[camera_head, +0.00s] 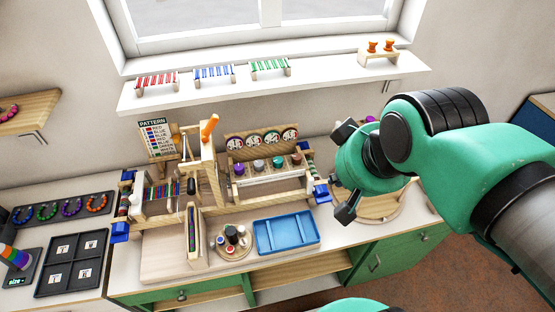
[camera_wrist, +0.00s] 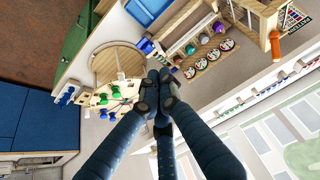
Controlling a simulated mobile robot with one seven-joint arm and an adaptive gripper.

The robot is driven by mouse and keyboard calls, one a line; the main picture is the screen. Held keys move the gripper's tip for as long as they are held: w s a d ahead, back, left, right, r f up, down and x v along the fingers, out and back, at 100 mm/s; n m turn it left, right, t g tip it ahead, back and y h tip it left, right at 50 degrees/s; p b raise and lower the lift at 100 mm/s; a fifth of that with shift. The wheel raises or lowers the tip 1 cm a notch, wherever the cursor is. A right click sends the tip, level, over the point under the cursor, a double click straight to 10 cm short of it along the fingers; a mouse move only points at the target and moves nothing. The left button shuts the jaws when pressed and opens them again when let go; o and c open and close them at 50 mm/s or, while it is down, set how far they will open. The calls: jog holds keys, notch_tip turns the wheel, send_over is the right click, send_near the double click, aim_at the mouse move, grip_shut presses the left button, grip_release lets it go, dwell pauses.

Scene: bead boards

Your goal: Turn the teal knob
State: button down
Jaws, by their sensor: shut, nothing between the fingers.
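The teal knob (camera_head: 278,162) is third from the left in a row on a wooden panel, below round dials.
A blue tray (camera_head: 287,233) lies in front. A shelf (camera_head: 290,86) with small racks hangs above.

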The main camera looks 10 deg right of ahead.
jog(key=c, duration=1.7)
grip_release()
jog(key=shift+c, duration=0.2)
jog(key=o, duration=0.4)
jog(key=shift+w+r, duration=0.15)
jog(key=shift+w, duration=0.1)
jog(key=m+g+p, duration=0.6)
jog(key=p, duration=0.5)
send_over(278, 160)
notch_tip(278, 160, down, 14)
jog(key=shift+w+r, duration=0.1)
notch_tip(278, 160, down, 14)
jog(key=shift+r, duration=0.1)
